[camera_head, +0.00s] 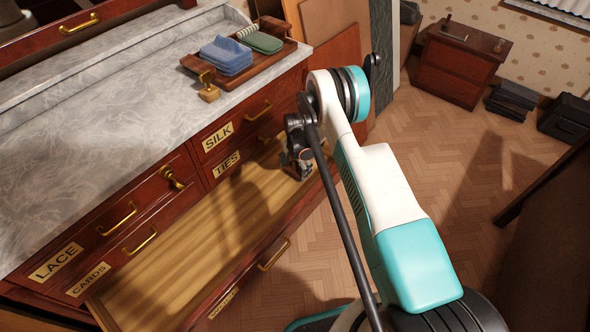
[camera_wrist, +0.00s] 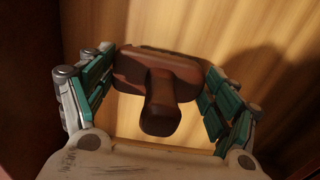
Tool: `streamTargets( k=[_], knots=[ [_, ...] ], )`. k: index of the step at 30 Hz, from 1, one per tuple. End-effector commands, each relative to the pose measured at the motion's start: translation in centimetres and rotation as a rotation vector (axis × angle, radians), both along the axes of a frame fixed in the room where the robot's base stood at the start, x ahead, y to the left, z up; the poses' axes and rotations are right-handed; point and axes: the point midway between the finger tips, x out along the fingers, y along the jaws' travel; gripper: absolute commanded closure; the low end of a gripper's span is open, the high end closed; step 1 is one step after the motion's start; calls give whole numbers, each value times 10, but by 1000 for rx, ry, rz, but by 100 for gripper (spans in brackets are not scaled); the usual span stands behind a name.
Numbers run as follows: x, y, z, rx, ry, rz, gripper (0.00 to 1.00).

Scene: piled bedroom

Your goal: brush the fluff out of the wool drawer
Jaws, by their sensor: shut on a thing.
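The open drawer (camera_head: 190,255) has a striped light-wood floor and a dark red front; the label on its front is too slanted to read surely. My gripper (camera_head: 300,163) is low over the far right end of this drawer. In the wrist view my gripper (camera_wrist: 158,95) is shut on a brown brush (camera_wrist: 160,80) with a wide head and a short, thick handle. The drawer floor (camera_wrist: 195,30) shows beyond the brush. I cannot tell whether the brush touches it. I can make out no fluff; the brush and gripper hide part of the floor.
The marble top (camera_head: 110,115) lies above drawers marked LACE, CARDS, SILK and TIES. A wooden tray (camera_head: 285,52) holds folded blue cloths (camera_head: 226,55) and a green one (camera_head: 260,42). A brass object (camera_head: 208,88) stands near the edge. Parquet floor (camera_head: 410,130) lies open to the right.

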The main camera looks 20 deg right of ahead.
Motion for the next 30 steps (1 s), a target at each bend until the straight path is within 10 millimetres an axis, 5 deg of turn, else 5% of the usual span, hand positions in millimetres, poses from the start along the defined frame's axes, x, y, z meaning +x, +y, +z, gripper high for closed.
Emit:
streamTargets(
  k=[16,30],
  knots=[
    [0,0,3,0,0,0,63],
    [0,0,48,0,0,0,63]
  ],
)
